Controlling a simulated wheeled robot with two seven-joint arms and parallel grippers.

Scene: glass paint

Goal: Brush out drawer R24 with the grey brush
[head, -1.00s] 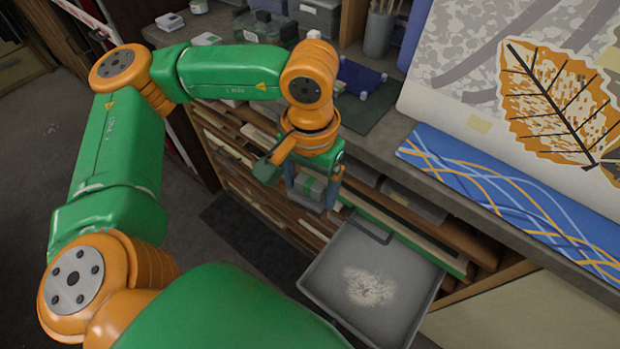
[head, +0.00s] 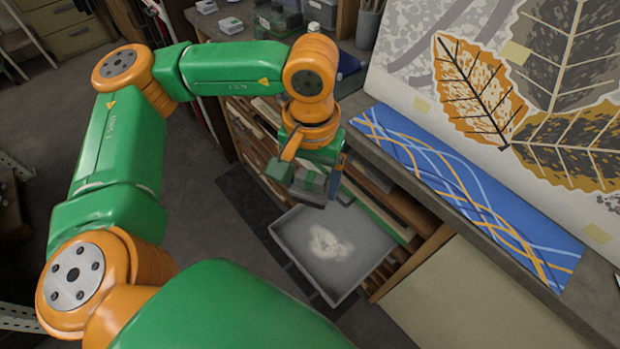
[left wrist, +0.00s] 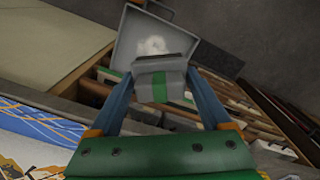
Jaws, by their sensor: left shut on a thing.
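The pulled-out grey drawer (head: 362,262) is open, with a pale patch of dust (head: 328,243) on its floor. No R24 label can be read. My left gripper (head: 318,178) is shut on the grey brush (head: 308,186), a grey block with a green band. In the head view the brush overlaps the drawer's back edge; whether it touches cannot be told. In the left wrist view the brush (left wrist: 150,78) sits between the two blue fingers, in front of the drawer (left wrist: 205,58) and its dust (left wrist: 151,45). My right gripper is not in view.
A workbench stands above the drawers, with a blue patterned strip (head: 470,195) and leaf-painted panels (head: 480,90) on its right. Grey boxes and a brush pot (head: 367,25) stand at the back. Other shallow drawers (head: 250,135) lie left of the open one. Dark floor is clear at left.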

